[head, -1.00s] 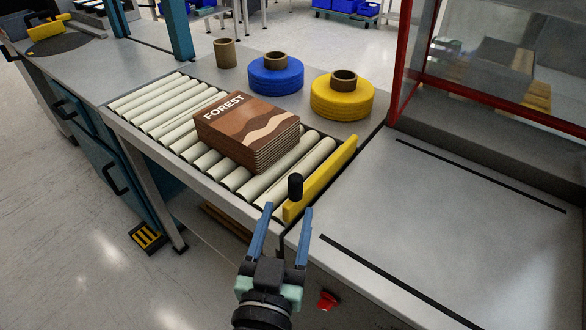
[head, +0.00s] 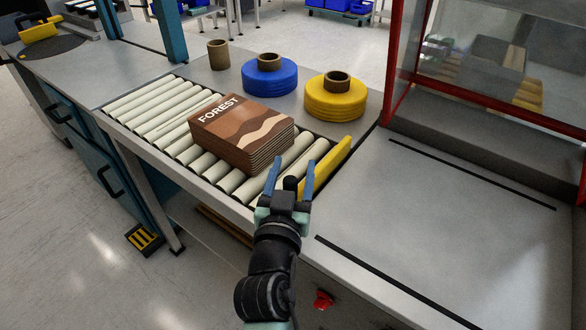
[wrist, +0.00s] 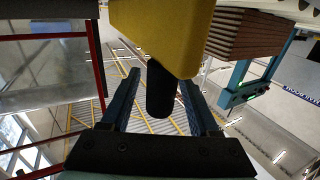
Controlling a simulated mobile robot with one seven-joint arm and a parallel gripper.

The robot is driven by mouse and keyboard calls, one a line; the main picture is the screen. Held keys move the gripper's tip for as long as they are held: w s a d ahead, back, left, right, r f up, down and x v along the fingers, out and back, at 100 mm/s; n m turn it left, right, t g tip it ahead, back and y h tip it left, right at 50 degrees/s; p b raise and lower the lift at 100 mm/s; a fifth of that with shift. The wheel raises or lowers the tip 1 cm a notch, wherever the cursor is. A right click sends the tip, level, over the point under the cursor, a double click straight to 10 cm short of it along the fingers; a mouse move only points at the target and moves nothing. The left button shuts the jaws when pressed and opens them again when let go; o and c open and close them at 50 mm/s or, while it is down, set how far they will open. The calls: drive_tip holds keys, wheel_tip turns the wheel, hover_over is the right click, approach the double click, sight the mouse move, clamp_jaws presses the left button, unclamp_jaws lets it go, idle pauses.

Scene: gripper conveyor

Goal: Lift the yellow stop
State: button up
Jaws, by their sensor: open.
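The yellow stop (head: 330,164) is a long bar standing across the end of the roller conveyor, with a black knob (head: 290,184) at its near end. In the wrist view the stop (wrist: 160,30) fills the top middle, and its black knob (wrist: 161,90) hangs between my fingers. My gripper (head: 289,177) is open, its two blue fingers on either side of the knob. I see a gap between the knob and each finger in the wrist view (wrist: 162,100). My gripper partly hides the knob and the near end of the stop in the head view.
A stack of brown FOREST packs (head: 242,132) lies on the rollers (head: 150,104) behind the stop. Blue (head: 269,79) and yellow (head: 335,98) tape rolls stand beyond the conveyor. The grey table (head: 440,215) to the right is clear; a red-framed enclosure (head: 405,60) stands behind it.

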drive_tip(key=shift+c, duration=0.4)
clamp_jaws()
idle(0.9)
